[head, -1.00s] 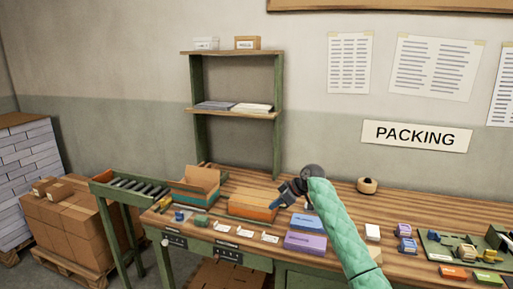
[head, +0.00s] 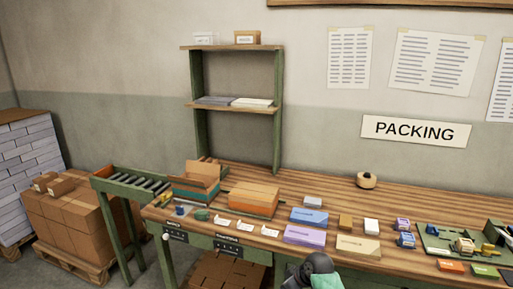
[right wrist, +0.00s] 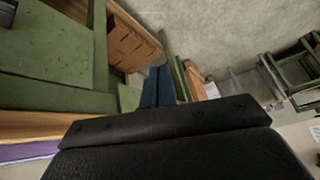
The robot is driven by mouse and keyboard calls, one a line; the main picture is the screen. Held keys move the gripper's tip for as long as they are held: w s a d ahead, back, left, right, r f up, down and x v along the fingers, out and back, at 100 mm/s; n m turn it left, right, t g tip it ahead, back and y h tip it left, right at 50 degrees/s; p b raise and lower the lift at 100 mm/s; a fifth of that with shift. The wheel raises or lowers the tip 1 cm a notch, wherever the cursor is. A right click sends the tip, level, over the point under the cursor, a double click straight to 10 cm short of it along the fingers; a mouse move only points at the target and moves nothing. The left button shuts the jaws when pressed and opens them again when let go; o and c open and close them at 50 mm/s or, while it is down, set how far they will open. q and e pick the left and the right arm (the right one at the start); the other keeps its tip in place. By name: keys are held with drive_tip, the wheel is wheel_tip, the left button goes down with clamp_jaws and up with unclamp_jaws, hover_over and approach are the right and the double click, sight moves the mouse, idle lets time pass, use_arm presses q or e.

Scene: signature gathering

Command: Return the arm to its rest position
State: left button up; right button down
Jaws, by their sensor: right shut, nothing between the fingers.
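My right arm (head: 318,274) shows only at the bottom of the head view, a dark wrist joint with a bit of green sleeve, low at the front edge of the bench. Its fingers are hidden in that view. In the right wrist view my right gripper (right wrist: 160,85) shows as dark blue fingers close together beyond the black wrist housing. It is shut and empty, next to the green bench frame (right wrist: 55,65). My left gripper is in neither view.
The wooden bench (head: 310,185) holds an orange box (head: 253,200), an open carton (head: 196,181), a purple box (head: 304,235), a tan box (head: 358,247) and several small items. A green shelf (head: 279,120) stands behind. Stacked cartons (head: 75,215) sit at the left.

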drive_tip(key=s+d+f+m+h, duration=0.1)
drive_tip(key=s+d+f+m, duration=0.15)
drive_tip(key=s, duration=0.75)
drive_tip(key=s+d+f+m+h, duration=0.1)
drive_tip(key=s+d+f, duration=0.2)
drive_tip(key=s, duration=0.7)
drive_tip(key=s+d+r+m+h, duration=0.1)
drive_tip(key=s+d+m+h, duration=0.15)
drive_tip(key=s, duration=0.75)
drive_tip(key=s+d+r+m+h, duration=0.15)
drive_tip(key=s+d, duration=0.25)
drive_tip(key=s, duration=0.5)
wheel_tip(320, 180, down, 27)
drive_tip(key=w+a+y, duration=0.1)
drive_tip(key=w+a, duration=0.1)
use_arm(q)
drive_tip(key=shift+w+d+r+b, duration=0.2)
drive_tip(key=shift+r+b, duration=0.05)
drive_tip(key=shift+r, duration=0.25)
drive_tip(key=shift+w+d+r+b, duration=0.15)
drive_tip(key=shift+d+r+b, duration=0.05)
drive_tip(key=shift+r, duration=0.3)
use_arm(e)
drive_tip(key=s+f, duration=0.4)
drive_tip(key=f, duration=0.6)
drive_tip(key=s+f+g, duration=0.1)
drive_tip(key=s+f, duration=0.3)
drive_tip(key=f, duration=0.7)
drive_tip(key=shift+f+g, duration=0.25)
drive_tip(key=shift+g, duration=0.05)
